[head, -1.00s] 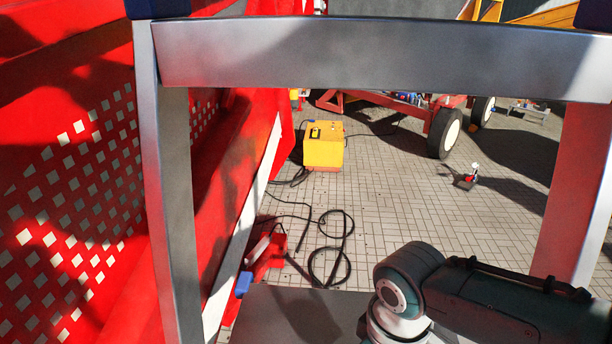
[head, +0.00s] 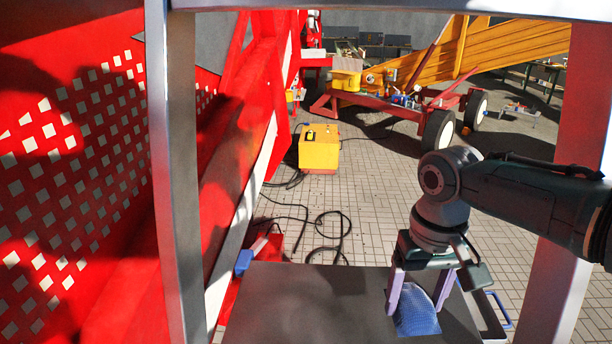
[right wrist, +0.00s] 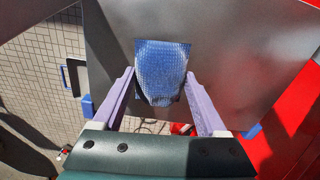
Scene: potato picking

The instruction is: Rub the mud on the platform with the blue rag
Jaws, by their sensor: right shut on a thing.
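The blue rag (head: 417,324) is a small textured cloth at the front right of the dark grey platform (head: 310,305). My right gripper (head: 417,306) points down, with a pale purple finger on each side of the rag, and is shut on it. In the right wrist view the rag (right wrist: 162,68) spans between the fingers against the grey platform surface (right wrist: 235,60). Whether the rag touches the platform is hard to tell. I cannot make out mud on the visible platform. My left gripper is not in view.
Grey metal posts (head: 175,150) and a top rail frame the platform. A red perforated panel (head: 75,150) stands on the left. Beyond, a yellow box (head: 319,150) and black cables lie on the paved floor. A red wheeled trailer (head: 400,105) stands farther back.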

